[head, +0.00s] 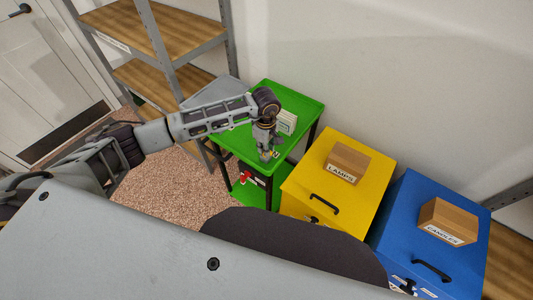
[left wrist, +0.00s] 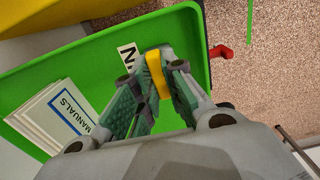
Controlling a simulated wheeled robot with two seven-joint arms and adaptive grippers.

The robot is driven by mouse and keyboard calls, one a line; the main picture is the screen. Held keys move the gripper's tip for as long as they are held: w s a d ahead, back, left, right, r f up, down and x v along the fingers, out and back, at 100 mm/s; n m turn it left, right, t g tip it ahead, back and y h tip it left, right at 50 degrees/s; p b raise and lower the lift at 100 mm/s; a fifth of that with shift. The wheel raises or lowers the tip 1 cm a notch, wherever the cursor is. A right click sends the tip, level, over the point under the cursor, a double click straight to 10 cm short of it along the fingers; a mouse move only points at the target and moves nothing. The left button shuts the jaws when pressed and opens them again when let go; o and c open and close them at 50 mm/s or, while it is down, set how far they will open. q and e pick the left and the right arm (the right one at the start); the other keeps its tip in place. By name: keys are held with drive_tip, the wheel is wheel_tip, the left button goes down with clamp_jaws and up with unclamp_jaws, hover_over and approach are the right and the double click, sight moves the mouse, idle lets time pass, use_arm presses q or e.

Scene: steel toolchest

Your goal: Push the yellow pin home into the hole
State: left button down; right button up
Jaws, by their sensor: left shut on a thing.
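My left gripper (head: 268,154) is over the green top of the cart (head: 305,104), near its front edge in the head view. In the left wrist view its fingers (left wrist: 152,78) are closed around a yellow piece (left wrist: 155,68), which looks like the yellow pin. Only a short upright yellow band shows between the fingertips; its lower end is hidden. No hole can be made out. My right gripper is not in view.
White manuals (head: 287,122) lie on the cart top, clear of the fingers. A red part (head: 245,177) sticks out at the cart's side. Yellow (head: 302,183) and blue (head: 398,220) cabinets with boxes on top stand to the right. A shelf rack (head: 158,50) stands behind left.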

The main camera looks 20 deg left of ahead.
use_arm(q)
drive_tip(key=shift+r, duration=0.6)
idle(1.2)
drive_tip(key=shift+r, duration=0.2)
drive_tip(key=shift+r+p, duration=0.9)
drive_tip(key=shift+r, duration=0.7)
drive_tip(key=shift+r, duration=0.1)
drive_tip(key=shift+s, duration=0.1)
